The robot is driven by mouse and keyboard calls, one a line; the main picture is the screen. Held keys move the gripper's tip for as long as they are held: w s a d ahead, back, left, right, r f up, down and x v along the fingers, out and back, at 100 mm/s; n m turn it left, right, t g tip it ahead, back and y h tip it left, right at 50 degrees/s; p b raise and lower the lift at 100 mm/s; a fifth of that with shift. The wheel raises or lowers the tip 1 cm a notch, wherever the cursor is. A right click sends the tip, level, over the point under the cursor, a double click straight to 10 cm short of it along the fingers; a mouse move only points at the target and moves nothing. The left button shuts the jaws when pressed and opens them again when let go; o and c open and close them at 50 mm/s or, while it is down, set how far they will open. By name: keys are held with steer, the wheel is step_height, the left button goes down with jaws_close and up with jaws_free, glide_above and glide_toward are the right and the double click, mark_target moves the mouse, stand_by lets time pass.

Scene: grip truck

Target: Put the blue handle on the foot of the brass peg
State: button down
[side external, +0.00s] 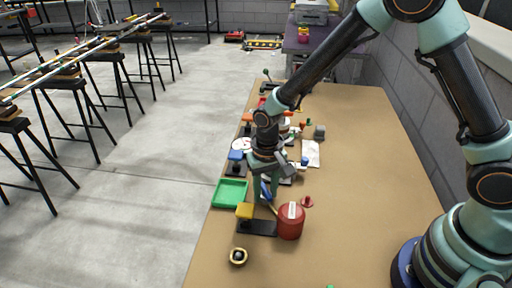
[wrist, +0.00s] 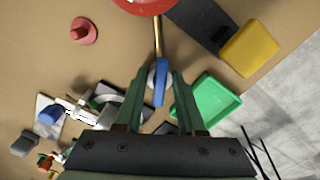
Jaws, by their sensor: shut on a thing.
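The blue handle (wrist: 160,88) lies between the fingertips of my gripper (wrist: 160,80) in the wrist view, and the jaws are shut on it. It also shows below my gripper (side external: 264,178) as a small blue piece (side external: 265,191) in the side view. The thin brass peg (wrist: 157,38) runs in line with the handle, from its far end towards the red can. In the side view the peg (side external: 272,209) slants down beside that can. I cannot tell whether the handle and peg are joined or only overlap in the picture.
The red can (side external: 291,222) stands close by, with a yellow block on a dark base (side external: 262,228) to its left. A green tray (side external: 216,201) is left of my gripper. The table's right side is clear.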

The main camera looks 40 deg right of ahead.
mark_target(266, 189)
steer(key=shift+f, duration=0.15)
steer(key=shift+c, duration=0.5)
jaws_free()
steer(key=shift+r, duration=3.75)
steer(key=shift+r, duration=0.15)
steer(key=s+d+r+n+t, duration=0.1)
steer(key=s+d+r+t, duration=0.1)
steer(key=s+d+r, duration=0.2)
steer(key=s+d+r+n+t, duration=0.2)
steer(key=s+d+r, duration=0.3)
steer(key=d+r, duration=0.4)
step_height(266, 189, up, 4)
steer(key=shift+s+d+f+t, duration=0.2)
steer(key=shift+s+f+t, duration=0.1)
steer(key=shift+t, duration=0.5)
